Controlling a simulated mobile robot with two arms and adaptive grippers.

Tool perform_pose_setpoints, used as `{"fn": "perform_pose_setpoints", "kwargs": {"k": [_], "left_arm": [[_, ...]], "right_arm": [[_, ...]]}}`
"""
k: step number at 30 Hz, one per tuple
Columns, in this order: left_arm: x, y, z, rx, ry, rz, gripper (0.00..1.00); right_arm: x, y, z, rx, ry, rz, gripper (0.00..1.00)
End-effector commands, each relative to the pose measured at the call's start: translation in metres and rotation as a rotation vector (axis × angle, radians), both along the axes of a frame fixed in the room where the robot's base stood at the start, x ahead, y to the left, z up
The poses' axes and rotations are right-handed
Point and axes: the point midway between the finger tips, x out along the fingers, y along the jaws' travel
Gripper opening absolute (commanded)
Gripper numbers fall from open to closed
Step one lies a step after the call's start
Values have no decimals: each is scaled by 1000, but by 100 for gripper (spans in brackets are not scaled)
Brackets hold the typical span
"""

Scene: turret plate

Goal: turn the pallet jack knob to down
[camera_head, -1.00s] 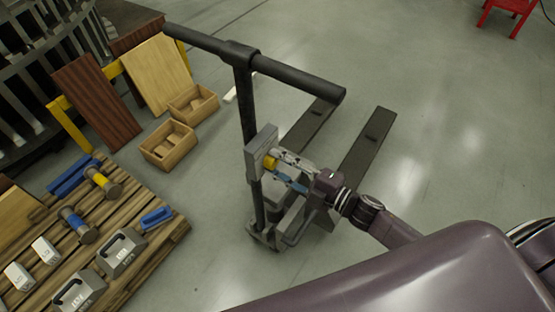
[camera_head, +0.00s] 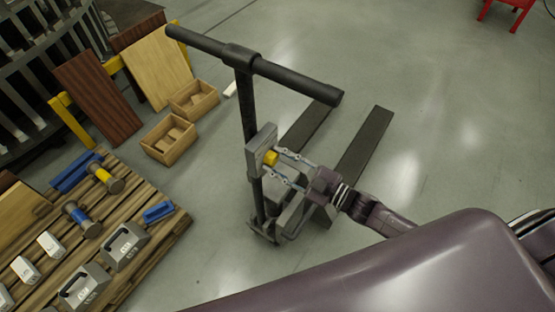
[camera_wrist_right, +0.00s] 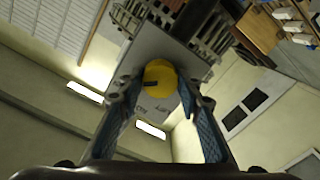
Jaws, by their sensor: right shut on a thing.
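The pallet jack (camera_head: 245,95) stands upright at the middle of the head view, with a black T-handle. A grey box (camera_head: 256,146) on its column carries the yellow knob (camera_head: 271,157). My right gripper (camera_head: 274,162) reaches it from the right, shut on the knob. In the right wrist view the knob (camera_wrist_right: 162,74) sits between the two fingers (camera_wrist_right: 160,88), on a grey plate (camera_wrist_right: 150,45). A dark mark shows on the knob. Small lettering on the plate is hard to read. My left gripper is out of view.
A wooden pallet (camera_head: 165,235) with weights and hammers lies at left. Wooden boxes (camera_head: 170,150) and leaning boards (camera_head: 158,75) stand behind it. The jack's dark forks (camera_head: 365,145) extend to the back right. The floor at right is open; a red stand (camera_head: 510,8) is far off.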

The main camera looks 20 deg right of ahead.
Motion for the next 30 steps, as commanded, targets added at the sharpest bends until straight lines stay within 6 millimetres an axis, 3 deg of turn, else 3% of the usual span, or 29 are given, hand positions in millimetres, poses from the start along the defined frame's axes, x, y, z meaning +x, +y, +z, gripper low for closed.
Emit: {"fn": "perform_pose_setpoints", "kwargs": {"k": [14, 15, 18, 30], "left_arm": [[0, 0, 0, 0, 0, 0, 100], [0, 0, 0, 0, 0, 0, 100], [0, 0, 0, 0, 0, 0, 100], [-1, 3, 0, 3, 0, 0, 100]], "right_arm": [[0, 0, -1, 10, 10, 0, 8], [0, 0, -1, 10, 10, 0, 37], [0, 0, -1, 9, 10, 0, 48], [-6, -5, -1, 8, 9, 0, 50]]}}
